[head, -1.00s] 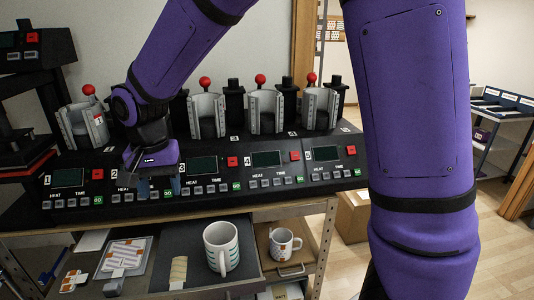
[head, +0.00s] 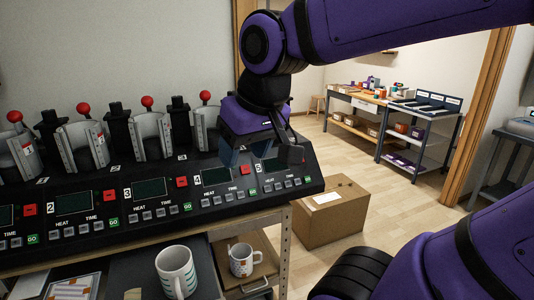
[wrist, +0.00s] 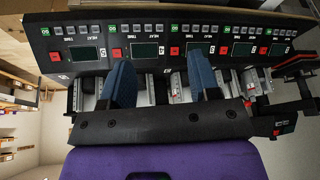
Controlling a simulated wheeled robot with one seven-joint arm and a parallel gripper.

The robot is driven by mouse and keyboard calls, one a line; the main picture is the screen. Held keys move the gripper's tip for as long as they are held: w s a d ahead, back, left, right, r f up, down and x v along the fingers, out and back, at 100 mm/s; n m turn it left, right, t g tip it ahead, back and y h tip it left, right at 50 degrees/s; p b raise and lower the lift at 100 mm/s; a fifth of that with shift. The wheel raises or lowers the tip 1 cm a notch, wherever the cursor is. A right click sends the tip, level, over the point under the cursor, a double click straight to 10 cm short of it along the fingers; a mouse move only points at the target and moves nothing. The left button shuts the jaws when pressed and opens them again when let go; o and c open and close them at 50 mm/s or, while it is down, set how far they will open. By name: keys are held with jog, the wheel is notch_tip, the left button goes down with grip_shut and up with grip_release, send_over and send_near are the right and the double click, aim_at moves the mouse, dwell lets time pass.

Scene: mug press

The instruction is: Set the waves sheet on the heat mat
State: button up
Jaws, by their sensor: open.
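My gripper (head: 258,155) is open and empty, in front of the press row at its right end. In the wrist view its two blue fingers (wrist: 162,78) stand apart with nothing between them. A flat sheet with an orange print (head: 72,288) lies at the lower left of the head view, cut by the frame edge. I cannot tell whether it is the waves sheet. A dark mat (head: 205,265), which may be the heat mat, lies on the surface below the press bench, with a large white mug (head: 176,272) on it. My gripper is well above and apart from both.
The mug press row (head: 150,205) has numbered panels and red-knobbed levers. A cardboard box (head: 330,215) is on the floor to the right. Open floor lies beyond it.

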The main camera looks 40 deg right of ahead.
jog(key=shift+n+t, duration=0.3)
jog(key=s, duration=0.1)
jog(key=s+d, duration=0.1)
jog(key=s, duration=0.1)
jog(key=shift+s+d+f, duration=0.15)
jog(key=shift+s+d, duration=0.2)
jog(key=shift+d, duration=0.05)
dwell(0.6)
